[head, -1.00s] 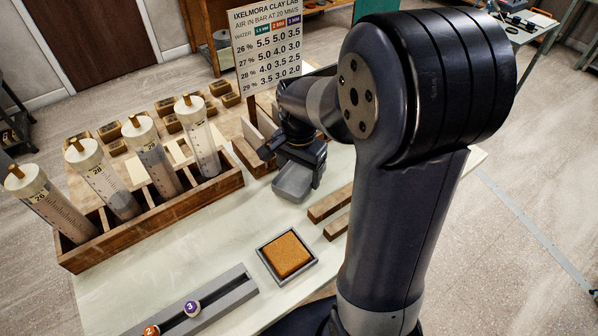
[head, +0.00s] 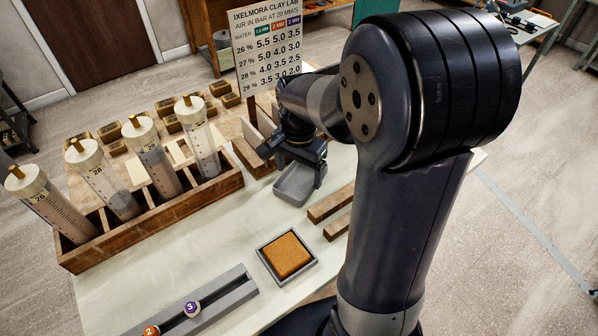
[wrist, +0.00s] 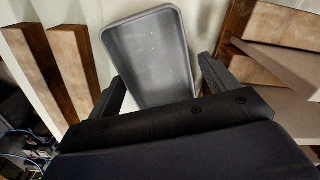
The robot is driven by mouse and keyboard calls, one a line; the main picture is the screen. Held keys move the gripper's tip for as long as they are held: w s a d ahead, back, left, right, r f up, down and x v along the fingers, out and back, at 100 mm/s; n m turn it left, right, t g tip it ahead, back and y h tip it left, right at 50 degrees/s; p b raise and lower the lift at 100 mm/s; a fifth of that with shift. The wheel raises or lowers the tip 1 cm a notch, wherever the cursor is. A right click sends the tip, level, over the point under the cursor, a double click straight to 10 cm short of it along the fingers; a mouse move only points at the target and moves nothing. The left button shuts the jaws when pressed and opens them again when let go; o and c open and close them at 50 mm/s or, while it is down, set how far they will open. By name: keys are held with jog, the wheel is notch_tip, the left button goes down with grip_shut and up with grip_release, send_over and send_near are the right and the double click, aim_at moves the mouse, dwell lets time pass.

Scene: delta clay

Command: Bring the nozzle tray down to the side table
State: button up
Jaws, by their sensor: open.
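A shallow grey tray with rounded corners, apparently the nozzle tray (head: 294,185), rests on the pale work table (head: 215,238) near its far side. It looks empty. In the wrist view the tray (wrist: 150,55) lies ahead with its near end hidden behind my gripper body. I cannot tell which surface is the side table.
Wooden bars (head: 330,203) lie right of the tray. A wooden rack (head: 160,215) of clear tubes stands left. A sponge in a square dish (head: 287,257) and a grey rail (head: 205,308) with numbered caps are nearer. A settings sign (head: 265,50) stands behind.

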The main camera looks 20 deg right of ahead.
aim_at(299, 182)
notch_tip(299, 182, up, 11)
dwell(0.3)
